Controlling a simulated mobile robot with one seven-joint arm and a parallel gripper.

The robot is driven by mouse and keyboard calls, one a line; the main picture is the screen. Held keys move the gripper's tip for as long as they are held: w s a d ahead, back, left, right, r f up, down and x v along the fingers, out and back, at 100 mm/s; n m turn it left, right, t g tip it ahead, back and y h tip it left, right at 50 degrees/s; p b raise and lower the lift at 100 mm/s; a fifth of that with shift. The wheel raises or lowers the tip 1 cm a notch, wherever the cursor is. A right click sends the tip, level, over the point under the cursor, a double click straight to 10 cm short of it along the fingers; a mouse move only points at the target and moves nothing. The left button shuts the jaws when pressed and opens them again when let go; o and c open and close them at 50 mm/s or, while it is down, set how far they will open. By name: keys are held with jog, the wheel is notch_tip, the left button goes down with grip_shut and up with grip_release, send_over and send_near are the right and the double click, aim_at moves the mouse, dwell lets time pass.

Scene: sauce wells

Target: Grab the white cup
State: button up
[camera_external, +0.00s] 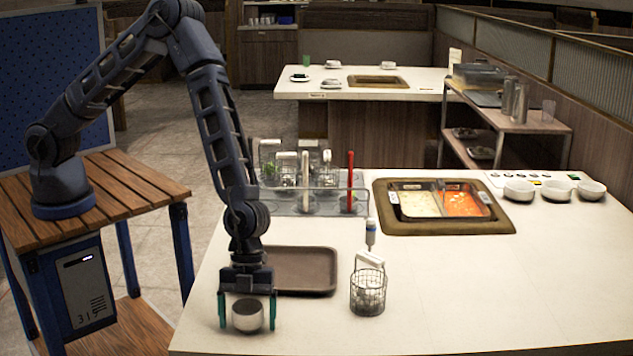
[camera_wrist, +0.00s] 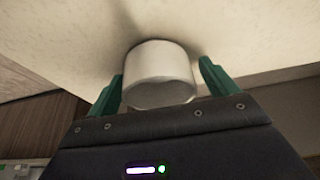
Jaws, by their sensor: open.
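The white cup (camera_external: 247,315) stands near the front left edge of the white counter (camera_external: 480,300). It looks light grey in the external view. My gripper (camera_external: 247,312) is above the counter with its two green fingers on either side of the cup, and its jaws are open. In the wrist view the white cup (camera_wrist: 159,75) lies between the green fingertips of my gripper (camera_wrist: 160,80). A gap shows on each side, wider on the right.
A brown tray (camera_external: 300,270) lies right behind the gripper. A wire basket (camera_external: 368,292) stands to the right. A two-part soup pot (camera_external: 440,200) is set in the counter, with several white bowls (camera_external: 519,190) to its right. The front right counter is clear.

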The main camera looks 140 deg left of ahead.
jog(key=c, duration=1.1)
jog(key=shift+r, duration=0.1)
